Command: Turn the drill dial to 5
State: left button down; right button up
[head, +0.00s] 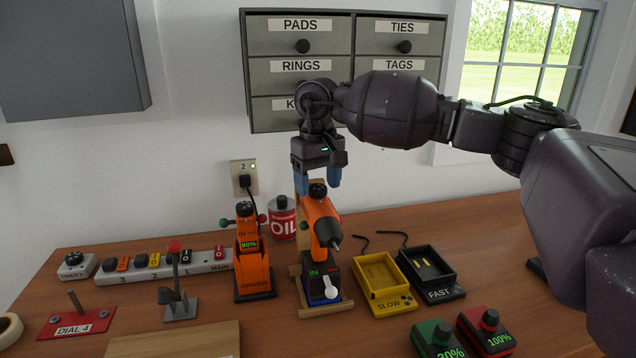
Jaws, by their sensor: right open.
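The orange drill (321,218) sits upright in a wooden stand on the bench, its black chuck pointing right. A black dial (318,191) sits on top of the drill; its setting is too small to read. My right gripper (318,180) points down over the drill, open, with its blue fingertips on either side just above the dial. I cannot tell whether a fingertip touches it. Below the drill is a dark base (320,283) with a green "IN" display and a white knob. My left gripper is not in view.
An orange driver (251,258) showing 80% stands to the left, with a red oil can (283,219) behind. Yellow SLOW (383,287) and black FAST (433,272) trays lie right. Labelled drawers (345,60) hang behind my arm.

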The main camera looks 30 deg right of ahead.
jog(key=shift+f, duration=0.35)
jog(key=c, duration=0.9)
jog(key=shift+c, duration=0.2)
jog(key=shift+m, duration=0.3)
